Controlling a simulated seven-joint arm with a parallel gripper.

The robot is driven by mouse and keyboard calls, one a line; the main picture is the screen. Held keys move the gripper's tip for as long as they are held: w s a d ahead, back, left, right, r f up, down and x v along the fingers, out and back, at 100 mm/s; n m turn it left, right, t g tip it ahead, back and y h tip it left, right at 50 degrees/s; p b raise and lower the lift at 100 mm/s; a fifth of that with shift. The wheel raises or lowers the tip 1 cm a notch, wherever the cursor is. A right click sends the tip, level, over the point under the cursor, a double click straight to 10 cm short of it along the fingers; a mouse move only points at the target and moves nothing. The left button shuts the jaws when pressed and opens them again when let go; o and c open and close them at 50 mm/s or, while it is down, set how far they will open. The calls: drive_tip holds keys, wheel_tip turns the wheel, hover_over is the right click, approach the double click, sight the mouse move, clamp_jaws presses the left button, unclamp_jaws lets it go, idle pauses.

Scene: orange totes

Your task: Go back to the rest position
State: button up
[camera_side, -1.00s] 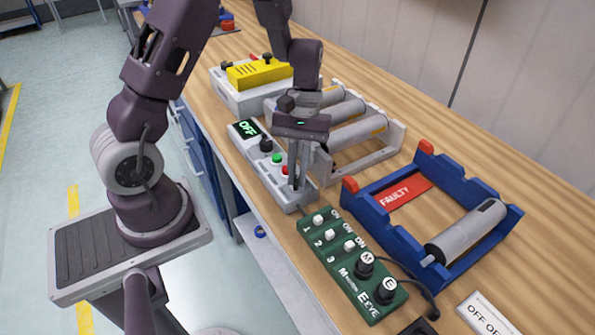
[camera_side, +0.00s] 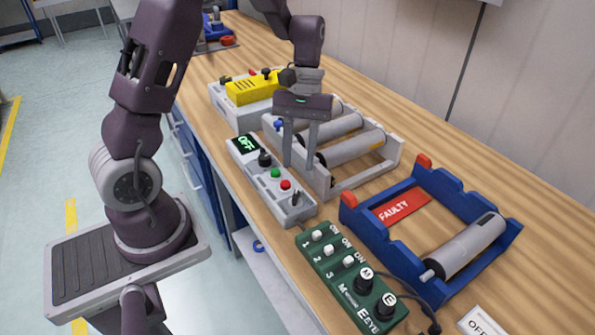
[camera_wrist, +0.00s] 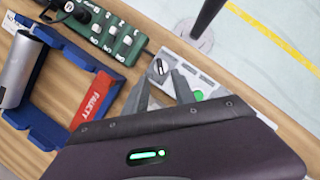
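My gripper (camera_side: 299,166) hangs with its fingers pointing down, above and beside the grey control box (camera_side: 257,180), in front of the grey roller rack (camera_side: 340,178). Its two fingers are apart with nothing between them. The control box has a display (camera_side: 245,145) reading OFF, a black knob, a green and a red button, and a small switch lever (camera_side: 295,198).
A blue rack (camera_side: 385,237) marked FAULTY holds one grey cylinder (camera_side: 468,246) at the right. A green switch box (camera_side: 345,280) with a cable stands in front. The grey rack holds several cylinders. A yellow-topped unit (camera_side: 253,90) stands behind. Bare wood (camera_side: 455,150) lies along the wall.

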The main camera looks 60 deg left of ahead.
drive_tip(key=s+d+r+m+t+y, duration=0.1)
drive_tip(key=s+d+r+m+t, duration=0.2)
drive_tip(key=s+r, duration=0.4)
drive_tip(key=s+d+r+m+t+y, duration=0.2)
drive_tip(key=s+r+m+t, duration=0.3)
drive_tip(key=s+r, duration=0.3)
drive_tip(key=shift+s+d+m+t, duration=0.3)
drive_tip(key=shift+d+m, duration=0.3)
drive_tip(key=shift+d, duration=0.15)
drive_tip(key=shift+w, duration=0.1)
drive_tip(key=shift+c, duration=0.2)
